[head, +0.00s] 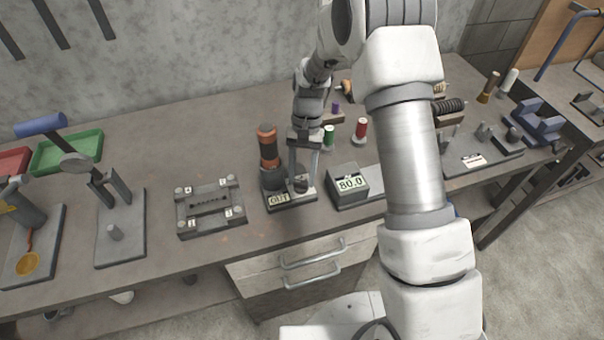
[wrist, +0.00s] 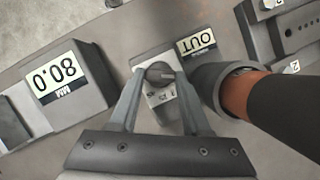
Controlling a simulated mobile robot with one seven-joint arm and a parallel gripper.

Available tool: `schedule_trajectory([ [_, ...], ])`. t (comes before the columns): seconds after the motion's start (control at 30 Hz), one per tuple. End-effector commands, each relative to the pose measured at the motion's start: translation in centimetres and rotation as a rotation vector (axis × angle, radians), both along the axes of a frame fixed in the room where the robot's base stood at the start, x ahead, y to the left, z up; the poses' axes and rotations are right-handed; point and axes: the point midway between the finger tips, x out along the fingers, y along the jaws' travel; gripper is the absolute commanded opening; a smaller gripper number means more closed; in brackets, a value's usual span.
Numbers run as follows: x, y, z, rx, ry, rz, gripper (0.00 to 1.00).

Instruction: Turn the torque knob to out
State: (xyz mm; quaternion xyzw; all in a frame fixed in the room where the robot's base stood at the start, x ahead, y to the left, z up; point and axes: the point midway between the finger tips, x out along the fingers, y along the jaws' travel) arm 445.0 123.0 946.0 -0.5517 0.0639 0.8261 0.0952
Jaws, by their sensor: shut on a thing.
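A dark round torque knob (wrist: 158,72) sits on a small grey base plate (wrist: 150,55) in the wrist view, and the head view shows it (head: 300,184) low between my fingers. My gripper (wrist: 160,78) points down and is shut on the knob, one finger on each side. It is also in the head view (head: 302,178). A plate reading OUT (wrist: 197,43) is fixed beside the knob, upside down in the wrist view. Small scale marks (wrist: 160,96) show near the knob, partly hidden by my fingers. I cannot tell which mark the knob points at.
An orange and black upright tool (head: 267,147) stands in a dark holder just left of my gripper. A grey fixture with numbered corners (head: 210,207) lies left. Green (head: 329,136) and red (head: 361,129) spools stand behind.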

Motion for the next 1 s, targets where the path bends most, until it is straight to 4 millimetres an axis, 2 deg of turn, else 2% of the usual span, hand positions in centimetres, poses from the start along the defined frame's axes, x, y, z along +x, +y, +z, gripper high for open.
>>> schedule_trajectory([
  [0.27, 0.0, 0.0, 0.1, 0.000, -0.001, 0.004, 0.00],
  [0.3, 0.0, 0.0, 0.1, 0.000, -0.001, 0.004, 0.49],
  [0.47, 0.0, 0.0, 0.0, 0.001, -0.001, 0.003, 0.78],
  [0.8, 0.1, 0.0, 0.3, 0.001, -0.001, 0.002, 0.78],
  [0.87, 0.4, 0.0, 0.7, 0.001, -0.003, 0.001, 0.78],
  [1.0, 1.2, -0.2, 2.8, 0.001, -0.006, 0.000, 0.78],
])
